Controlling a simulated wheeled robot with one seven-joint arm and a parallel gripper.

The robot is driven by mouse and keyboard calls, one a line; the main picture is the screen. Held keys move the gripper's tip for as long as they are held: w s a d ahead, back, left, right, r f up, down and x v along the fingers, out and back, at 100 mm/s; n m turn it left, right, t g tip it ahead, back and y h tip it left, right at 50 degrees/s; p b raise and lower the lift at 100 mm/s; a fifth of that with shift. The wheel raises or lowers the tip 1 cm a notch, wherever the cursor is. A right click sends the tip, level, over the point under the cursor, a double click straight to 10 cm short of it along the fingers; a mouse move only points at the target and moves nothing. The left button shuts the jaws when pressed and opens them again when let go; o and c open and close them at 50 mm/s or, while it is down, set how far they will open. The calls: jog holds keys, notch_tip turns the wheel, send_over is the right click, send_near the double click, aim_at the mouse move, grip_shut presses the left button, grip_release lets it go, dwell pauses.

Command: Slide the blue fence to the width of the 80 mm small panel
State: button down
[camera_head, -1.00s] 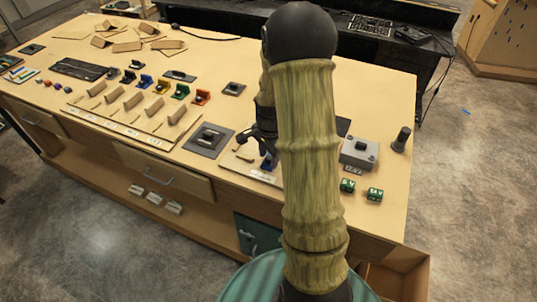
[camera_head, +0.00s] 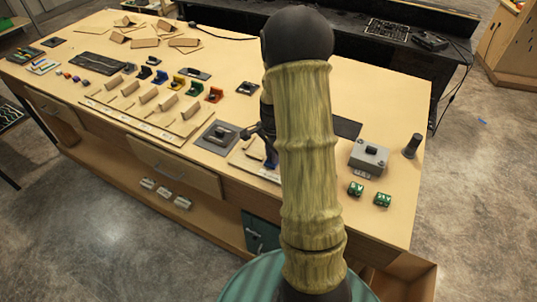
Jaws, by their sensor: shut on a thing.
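The blue fence (camera_head: 271,158) shows as a small dark blue piece on a pale board (camera_head: 244,160) near the front edge of the workbench, mostly hidden behind my arm. My gripper (camera_head: 262,138) is at the fence, just left of my arm, with its fingers low over the board. Its fingertips are largely hidden, and it is shut on what appears to be the blue fence. I cannot make out which piece is the 80 mm small panel.
A grey plate with a dark block (camera_head: 216,137) lies just left of the board. A grey box (camera_head: 368,157), two green blocks (camera_head: 369,194) and a dark upright cylinder (camera_head: 412,146) stand to the right. Slotted panels (camera_head: 148,97) and coloured pieces (camera_head: 180,82) fill the left.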

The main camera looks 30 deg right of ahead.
jog(key=shift+w+a, duration=0.15)
jog(key=shift+w, duration=0.05)
jog(key=c, duration=1.3)
grip_release()
jog(key=shift+a, duration=0.1)
jog(key=shift+r, duration=0.1)
jog(key=r, duration=0.5)
jog(key=r+b, duration=0.1)
jog(key=r, duration=1.1)
jog(key=shift+s+r+b, duration=0.15)
jog(key=shift+s+b, duration=0.2)
jog(key=s+a+f+n, duration=0.3)
jog(key=s+a+n, duration=0.1)
jog(key=a+n, duration=0.1)
jog(key=s+a+f+n+t, duration=0.1)
jog(key=s+a+f+n, duration=0.2)
jog(key=s+a+n, duration=0.1)
jog(key=s+a+f+n+t, duration=0.1)
jog(key=s+a+f+n, duration=0.2)
jog(key=s+a+n, duration=0.2)
jog(key=shift+a+n, duration=0.9)
jog(key=shift+n, duration=0.5)
